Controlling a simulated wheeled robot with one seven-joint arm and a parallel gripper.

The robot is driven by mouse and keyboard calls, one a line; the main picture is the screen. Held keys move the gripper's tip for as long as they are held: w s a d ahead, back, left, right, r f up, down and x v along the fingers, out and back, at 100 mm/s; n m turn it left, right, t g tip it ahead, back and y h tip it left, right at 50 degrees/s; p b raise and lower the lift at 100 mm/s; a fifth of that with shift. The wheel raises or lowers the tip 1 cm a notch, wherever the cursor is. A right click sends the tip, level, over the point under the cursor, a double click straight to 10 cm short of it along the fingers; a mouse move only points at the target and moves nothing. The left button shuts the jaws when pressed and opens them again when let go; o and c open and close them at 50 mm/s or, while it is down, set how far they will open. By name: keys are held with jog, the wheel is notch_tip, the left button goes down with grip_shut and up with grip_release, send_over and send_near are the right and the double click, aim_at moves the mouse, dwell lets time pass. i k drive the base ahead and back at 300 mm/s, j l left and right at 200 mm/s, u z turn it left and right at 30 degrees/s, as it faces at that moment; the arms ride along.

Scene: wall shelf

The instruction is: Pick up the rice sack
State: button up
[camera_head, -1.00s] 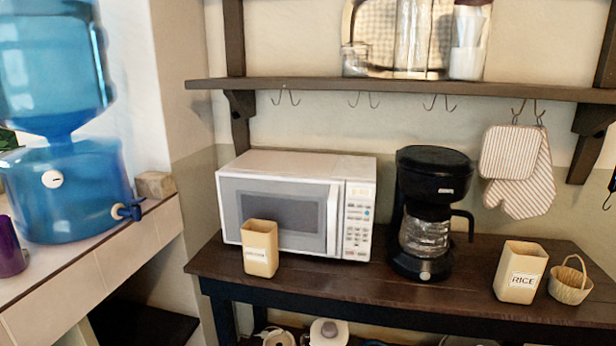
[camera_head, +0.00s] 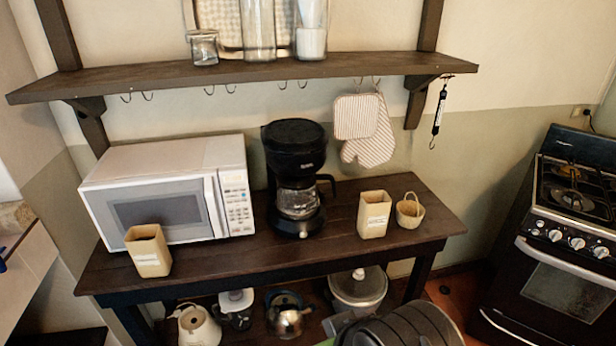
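The rice sack (camera_head: 374,214) is an open-topped, tan, box-like sack with a pale label. It stands upright on the right part of the dark wooden table (camera_head: 335,240), between the coffee maker and a small basket. Its label reads RICE in the earlier frame but is too small to read now. A similar tan sack (camera_head: 148,250) stands at the table's left front, before the microwave, its label unreadable. My gripper is not in view.
The microwave (camera_head: 170,190) and black coffee maker (camera_head: 295,175) stand behind. The wicker basket (camera_head: 410,211) is close right of the rice sack. Oven mitts (camera_head: 368,135) hang above it under the wall shelf (camera_head: 240,76). A stove (camera_head: 560,240) stands far right. Pots sit below the table.

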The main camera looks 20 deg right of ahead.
aim_at(375, 207)
jog(key=z, duration=1.4)
jog(key=k, duration=0.1)
